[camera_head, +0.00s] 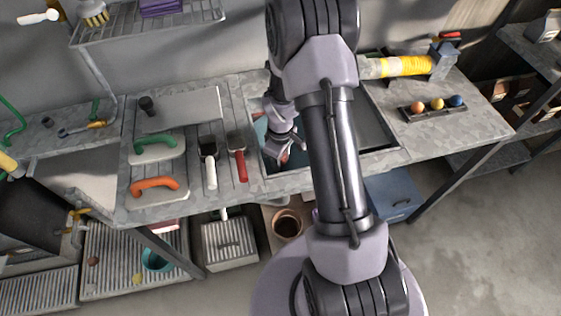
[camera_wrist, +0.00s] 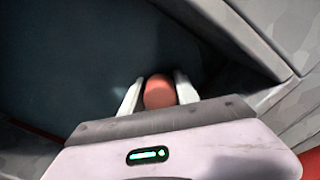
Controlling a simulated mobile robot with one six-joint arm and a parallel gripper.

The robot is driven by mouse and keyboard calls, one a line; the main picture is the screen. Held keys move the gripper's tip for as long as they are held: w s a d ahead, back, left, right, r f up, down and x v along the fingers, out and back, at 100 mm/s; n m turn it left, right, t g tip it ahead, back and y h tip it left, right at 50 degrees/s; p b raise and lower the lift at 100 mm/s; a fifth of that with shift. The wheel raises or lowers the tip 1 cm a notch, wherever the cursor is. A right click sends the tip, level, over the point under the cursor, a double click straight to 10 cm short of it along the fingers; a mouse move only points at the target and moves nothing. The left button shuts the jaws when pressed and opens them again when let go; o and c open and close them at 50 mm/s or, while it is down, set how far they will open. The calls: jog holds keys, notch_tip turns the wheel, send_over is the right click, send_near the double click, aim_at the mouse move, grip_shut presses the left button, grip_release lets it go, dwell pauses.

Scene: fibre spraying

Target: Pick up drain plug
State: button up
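The drain plug appears as a red-orange, rounded piece (camera_wrist: 160,92) between the two pale fingers of my gripper (camera_wrist: 159,94) in the wrist view. The plug lies close to both fingers; I cannot tell whether they press on it or stand just apart. In the head view my gripper (camera_head: 287,148) reaches down into the sink basin (camera_head: 375,125), behind my arm. A small reddish patch (camera_head: 285,158) shows at its fingertips there. My arm hides much of the basin.
The sink rim and basin wall (camera_wrist: 255,45) are close to my gripper on the right in the wrist view. On the counter left of the sink lie a red-handled tool (camera_head: 239,165), a white-handled brush (camera_head: 210,170) and floats with green (camera_head: 156,142) and orange (camera_head: 155,186) handles.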

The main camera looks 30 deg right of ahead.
grip_shut()
jog(key=shift+r, duration=0.1)
notch_tip(320, 180, up, 10)
jog(key=p, duration=0.4)
